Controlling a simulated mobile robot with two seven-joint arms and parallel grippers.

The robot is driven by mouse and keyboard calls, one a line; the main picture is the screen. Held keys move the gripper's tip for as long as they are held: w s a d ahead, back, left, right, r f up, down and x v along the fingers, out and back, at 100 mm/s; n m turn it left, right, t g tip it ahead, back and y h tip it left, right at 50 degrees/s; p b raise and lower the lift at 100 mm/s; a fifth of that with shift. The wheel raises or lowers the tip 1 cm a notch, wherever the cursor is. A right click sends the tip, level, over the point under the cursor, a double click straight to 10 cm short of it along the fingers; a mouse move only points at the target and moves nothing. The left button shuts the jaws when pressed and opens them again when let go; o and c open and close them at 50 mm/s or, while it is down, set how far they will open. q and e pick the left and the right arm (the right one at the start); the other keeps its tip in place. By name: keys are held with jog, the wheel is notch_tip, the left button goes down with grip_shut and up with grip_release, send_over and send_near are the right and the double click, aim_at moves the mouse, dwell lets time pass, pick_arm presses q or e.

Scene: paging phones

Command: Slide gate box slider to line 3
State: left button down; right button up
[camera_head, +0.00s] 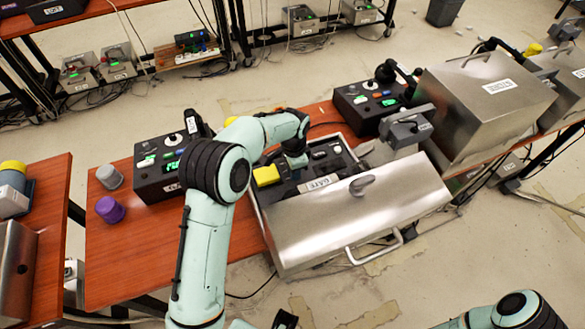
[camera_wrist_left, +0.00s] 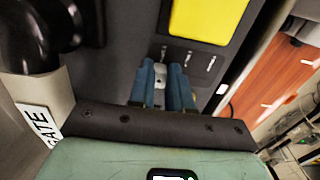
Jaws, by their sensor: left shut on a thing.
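The gate box (camera_head: 385,205) stands on the table with its steel lid swung open toward me and a GATE label (camera_head: 319,183) at its inner edge. My left gripper (camera_wrist_left: 167,85) reaches down into the box, its blue fingers close together around a small metal slider knob (camera_wrist_left: 160,72) on the dark panel. Three short pale line marks (camera_wrist_left: 187,58) lie just beyond the fingers, below a large yellow button (camera_wrist_left: 208,16); the button also shows in the head view (camera_head: 266,175). In the head view my left wrist hides the fingers and slider. My right arm shows only at the bottom right, without its gripper.
A black control box (camera_head: 168,160) stands left of the gate box, and another (camera_head: 370,104) behind it. A closed steel box (camera_head: 487,105) is at the right. A purple knob (camera_head: 110,210) and a grey knob (camera_head: 110,177) sit on the table's left part (camera_head: 135,262), which is otherwise mostly clear.

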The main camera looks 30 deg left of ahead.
pick_arm(q)
jog(key=c, duration=1)
grip_release()
jog(key=shift+s+d, duration=0.15)
jog(key=shift+d, duration=0.05)
jog(key=shift+c, duration=0.2)
jog(key=shift+a+r, duration=0.1)
jog(key=shift+r, duration=0.3)
notch_tip(320, 180, up, 13)
jog(key=p, duration=0.1)
jog(key=shift+f, duration=0.2)
